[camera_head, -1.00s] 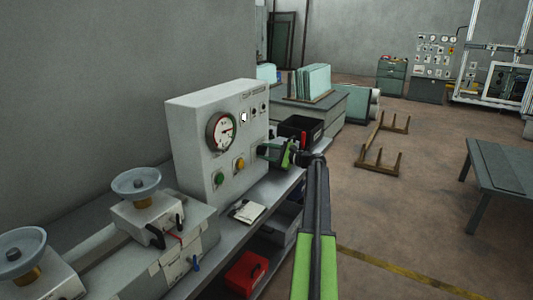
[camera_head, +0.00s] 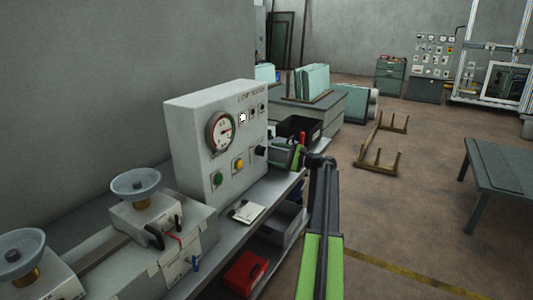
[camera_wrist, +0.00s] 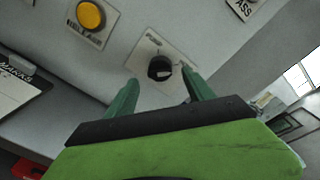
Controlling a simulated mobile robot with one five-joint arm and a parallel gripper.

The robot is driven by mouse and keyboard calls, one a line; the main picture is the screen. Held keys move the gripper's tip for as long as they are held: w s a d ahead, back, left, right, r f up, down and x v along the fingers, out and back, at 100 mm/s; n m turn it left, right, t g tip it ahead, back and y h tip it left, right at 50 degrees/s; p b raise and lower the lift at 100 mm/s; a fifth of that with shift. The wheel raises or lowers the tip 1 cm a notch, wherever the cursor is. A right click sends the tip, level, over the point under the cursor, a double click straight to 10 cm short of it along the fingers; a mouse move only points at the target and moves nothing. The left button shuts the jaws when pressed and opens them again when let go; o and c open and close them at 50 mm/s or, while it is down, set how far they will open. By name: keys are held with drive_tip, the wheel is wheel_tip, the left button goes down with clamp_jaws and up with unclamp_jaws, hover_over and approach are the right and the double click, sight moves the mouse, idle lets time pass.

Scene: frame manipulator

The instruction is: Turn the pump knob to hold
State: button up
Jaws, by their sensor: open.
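The pump knob (camera_wrist: 160,68) is black and round with a pale mark on its face, mounted on a light plate on the grey control box (camera_head: 187,125). In the head view the knob (camera_head: 261,151) is at the lower right of the box front. My green gripper (camera_head: 287,155) is just right of it, with a small gap.
A yellow button (camera_wrist: 90,15) sits left of the knob, and a green button (camera_head: 218,179) is further left. A gauge (camera_head: 219,132) is above. A clipboard (camera_head: 247,212) lies on the bench below. A black bin (camera_head: 300,128) stands behind my gripper.

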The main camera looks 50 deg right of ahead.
drive_tip(key=v, duration=1.2)
drive_tip(key=shift+s, duration=0.35)
